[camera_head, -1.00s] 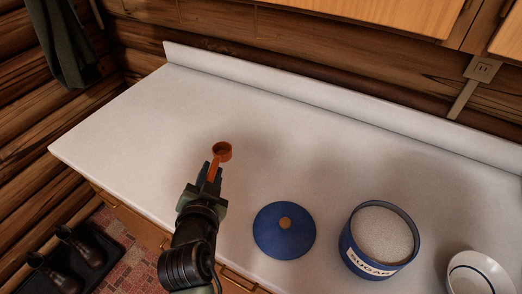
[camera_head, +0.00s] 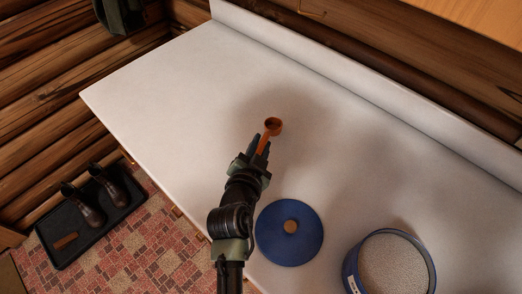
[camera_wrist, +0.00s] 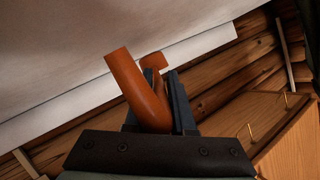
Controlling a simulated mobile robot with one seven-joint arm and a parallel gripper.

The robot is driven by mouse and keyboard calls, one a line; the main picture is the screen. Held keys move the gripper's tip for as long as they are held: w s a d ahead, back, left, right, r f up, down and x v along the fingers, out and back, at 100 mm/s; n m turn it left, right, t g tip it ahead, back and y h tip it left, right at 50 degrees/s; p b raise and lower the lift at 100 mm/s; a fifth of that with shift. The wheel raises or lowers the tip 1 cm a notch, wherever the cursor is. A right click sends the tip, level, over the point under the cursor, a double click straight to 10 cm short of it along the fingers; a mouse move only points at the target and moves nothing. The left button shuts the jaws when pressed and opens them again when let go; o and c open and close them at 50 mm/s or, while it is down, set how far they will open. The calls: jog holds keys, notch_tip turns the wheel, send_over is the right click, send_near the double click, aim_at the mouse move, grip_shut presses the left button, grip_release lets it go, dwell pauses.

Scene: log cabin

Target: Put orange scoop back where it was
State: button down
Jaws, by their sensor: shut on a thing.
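The orange scoop (camera_head: 273,126) is held by its handle in my gripper (camera_head: 262,146), over the white counter in the head view. Its round bowl points away from my arm, toward the back of the counter. In the wrist view the orange scoop (camera_wrist: 136,85) stands between the two dark fingers of my gripper (camera_wrist: 168,100), which are shut on it. The scoop seems to be above the counter, but its exact height is hard to tell.
A blue lid (camera_head: 272,246) with a wooden knob lies on the counter (camera_head: 330,150), right of my arm. The open blue sugar canister (camera_head: 350,272) stands further right, filled with white sugar. The counter's left and back areas are clear. A boot tray (camera_head: 62,262) lies on the floor.

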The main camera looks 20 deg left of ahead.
jog(key=shift+f, duration=1.4)
jog(key=shift+f+b, duration=0.2)
jog(key=shift+b, duration=0.15)
jog(key=c, duration=0.8)
grip_release()
jog(key=shift+r, duration=0.1)
jog(key=shift+o, duration=0.2)
